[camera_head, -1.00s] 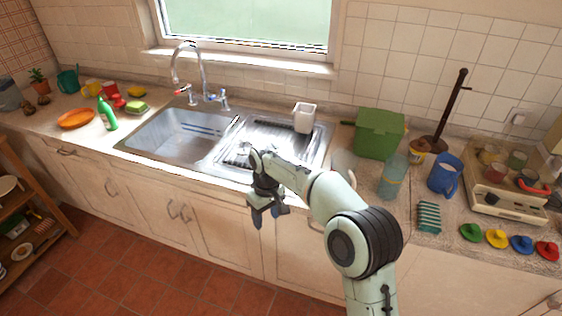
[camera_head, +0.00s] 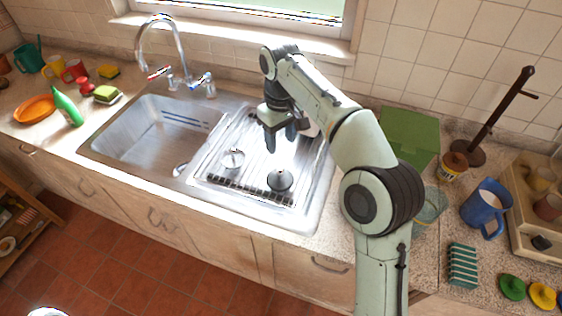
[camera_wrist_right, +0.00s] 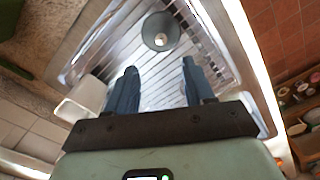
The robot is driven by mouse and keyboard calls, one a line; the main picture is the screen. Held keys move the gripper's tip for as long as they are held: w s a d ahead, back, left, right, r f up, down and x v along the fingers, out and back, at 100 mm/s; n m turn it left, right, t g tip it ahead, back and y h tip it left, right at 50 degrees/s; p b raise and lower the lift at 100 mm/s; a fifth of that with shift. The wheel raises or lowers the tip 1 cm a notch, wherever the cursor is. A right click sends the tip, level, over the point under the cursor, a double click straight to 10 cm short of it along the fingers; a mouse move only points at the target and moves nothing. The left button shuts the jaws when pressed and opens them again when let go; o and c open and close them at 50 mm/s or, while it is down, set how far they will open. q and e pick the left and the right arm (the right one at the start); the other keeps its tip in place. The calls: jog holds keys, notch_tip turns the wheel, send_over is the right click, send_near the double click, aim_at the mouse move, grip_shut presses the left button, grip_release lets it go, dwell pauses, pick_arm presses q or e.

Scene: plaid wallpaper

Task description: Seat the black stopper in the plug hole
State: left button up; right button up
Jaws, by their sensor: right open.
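The black stopper (camera_head: 279,180), a dark round disc with a small knob, lies on the ribbed drainboard near its front edge. In the right wrist view the stopper (camera_wrist_right: 161,40) shows ahead of the fingertips, roughly centred between them. My right gripper (camera_head: 281,138) is open and empty, above the drainboard and behind the stopper; its two fingers (camera_wrist_right: 159,70) are apart. A round fitting that looks like the plug hole (camera_head: 181,169) shows partly at the front right of the sink basin (camera_head: 140,137). My left gripper is not in view.
A small round metal piece (camera_head: 233,158) lies on the drainboard left of the stopper. The faucet (camera_head: 160,45) rises behind the basin. A green box (camera_head: 408,135) stands right of the sink.

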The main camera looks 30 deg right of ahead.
jog(key=b, duration=0.2)
send_over(280, 170)
notch_tip(280, 170, down, 7)
jog(key=shift+s+d+f, duration=0.1)
jog(key=shift+s+f, duration=0.05)
jog(key=shift+f+b, duration=0.3)
jog(key=shift+f, duration=0.2)
jog(key=f+b, duration=0.1)
jog(key=f, duration=0.4)
jog(key=shift+w, duration=0.2)
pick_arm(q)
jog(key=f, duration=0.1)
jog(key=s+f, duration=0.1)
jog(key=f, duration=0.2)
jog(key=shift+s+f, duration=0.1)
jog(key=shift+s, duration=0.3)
pick_arm(e)
jog(key=shift+c, duration=0.3)
grip_shut()
